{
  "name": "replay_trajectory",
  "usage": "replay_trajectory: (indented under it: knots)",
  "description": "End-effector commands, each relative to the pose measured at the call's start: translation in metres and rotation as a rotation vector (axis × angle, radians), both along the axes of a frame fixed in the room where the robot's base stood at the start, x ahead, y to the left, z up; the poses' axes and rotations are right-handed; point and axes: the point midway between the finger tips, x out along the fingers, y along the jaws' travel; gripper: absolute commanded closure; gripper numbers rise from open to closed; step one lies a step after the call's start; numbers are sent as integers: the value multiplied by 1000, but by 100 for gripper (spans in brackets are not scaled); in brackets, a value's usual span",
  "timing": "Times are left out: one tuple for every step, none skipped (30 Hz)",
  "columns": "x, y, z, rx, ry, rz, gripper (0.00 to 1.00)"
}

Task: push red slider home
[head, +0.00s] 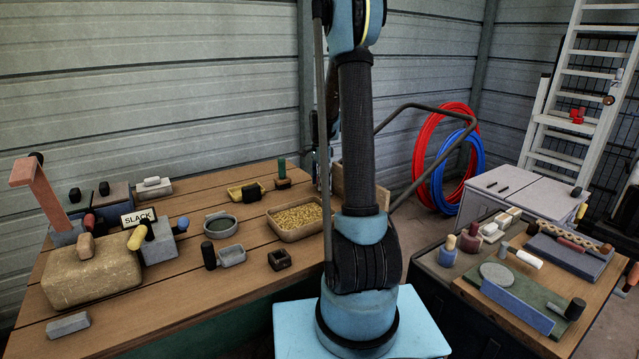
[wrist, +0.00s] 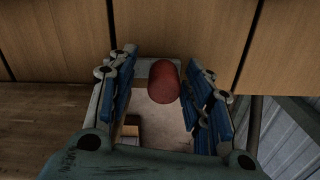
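In the wrist view, a red cylindrical knob (wrist: 164,82), which looks like the red slider, stands against a pale frame or box (wrist: 140,68). My gripper (wrist: 160,62) has its two blue-padded fingers spread, one on each side of the red knob. The knob is nearer the right finger; a gap shows on the left. I cannot tell whether the right finger touches it. How far the slider sits along its track cannot be made out. In the head view, my arm hides this place and my gripper.
Wooden planks (wrist: 60,30) lie beyond the fingers. In the head view, the left table (head: 190,300) holds a SLACK sign (head: 139,217), a stone-like block (head: 92,275) and a tray of yellow grains (head: 297,218). The right bench (head: 470,290) is crowded.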

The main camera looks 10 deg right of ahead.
Motion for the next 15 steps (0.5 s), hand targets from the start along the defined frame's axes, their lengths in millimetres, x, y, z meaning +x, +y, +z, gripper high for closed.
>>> replay_trajectory:
  knots:
    - [0,0,0,0,0,0,54]
    - [0,0,0,0,0,0,54]
    - [0,0,0,0,-1,0,54]
    - [1,0,0,0,-1,0,54]
    - [1,0,0,0,-1,0,54]
    - [1,1,1,0,-1,1,54]
    - [1,1,2,0,-1,1,54]
    - [1,1,3,1,-1,1,54]
    - [1,1,6,0,-1,1,54]
    - [1,1,8,1,-1,1,54]
    - [1,1,11,1,-1,1,54]
    - [1,1,16,1,-1,1,54]
    - [1,1,21,1,-1,1,54]
    - [1,1,26,1,-1,1,54]
    - [0,1,32,1,-1,1,54]
